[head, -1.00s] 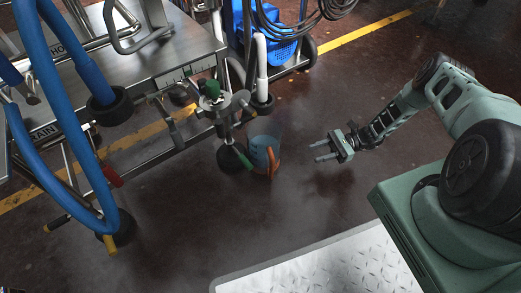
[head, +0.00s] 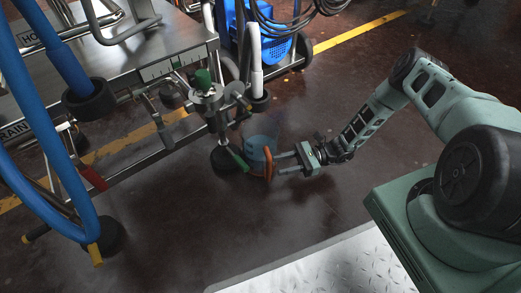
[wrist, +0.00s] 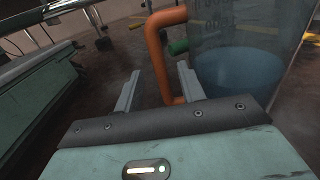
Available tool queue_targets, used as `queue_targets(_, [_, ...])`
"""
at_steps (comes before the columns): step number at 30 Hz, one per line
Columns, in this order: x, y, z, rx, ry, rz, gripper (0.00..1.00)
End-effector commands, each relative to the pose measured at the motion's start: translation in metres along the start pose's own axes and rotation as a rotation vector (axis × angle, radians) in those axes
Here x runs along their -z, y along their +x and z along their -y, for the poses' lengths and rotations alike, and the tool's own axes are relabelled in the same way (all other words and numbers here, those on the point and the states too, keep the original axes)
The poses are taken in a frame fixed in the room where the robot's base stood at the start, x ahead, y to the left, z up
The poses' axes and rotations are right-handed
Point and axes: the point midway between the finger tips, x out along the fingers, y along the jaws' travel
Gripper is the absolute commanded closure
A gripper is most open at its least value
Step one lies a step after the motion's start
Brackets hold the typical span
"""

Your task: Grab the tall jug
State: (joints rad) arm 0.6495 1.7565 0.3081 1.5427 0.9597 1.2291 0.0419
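The tall jug (head: 259,146) is clear, with bluish liquid low inside and an orange handle (head: 268,163). It stands upright on the dark floor beside the metal machine. In the wrist view the jug's clear body (wrist: 240,60) fills the upper right, cut off by the frame, with faint markings. Its orange handle (wrist: 157,60) shows in the gap between my fingers. My gripper (head: 278,164) is open and empty, fingertips close to the handle from the right. In the wrist view my gripper (wrist: 158,82) has its fingers apart. I cannot tell whether they reach around the handle.
A metal machine (head: 130,75) with blue hoses (head: 55,130) and a green-topped fitting (head: 205,95) stands left of and close to the jug. The floor in front is clear up to a tread plate (head: 330,265).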

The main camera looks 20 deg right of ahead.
Motion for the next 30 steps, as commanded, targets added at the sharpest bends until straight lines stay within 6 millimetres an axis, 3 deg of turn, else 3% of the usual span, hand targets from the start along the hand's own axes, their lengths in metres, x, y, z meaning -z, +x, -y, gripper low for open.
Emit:
queue_targets(10, [-0.004, 0.044, -0.001, -0.002, -0.001, 0.0, 0.61])
queue_targets(20, [-0.007, 0.05, -0.001, -0.001, -0.001, 0.0, 0.61])
queue_targets(24, [-0.007, 0.05, -0.001, -0.001, -0.001, 0.0, 0.99])
queue_targets(30, [-0.007, 0.05, -0.001, -0.001, -0.001, 0.0, 1.0])
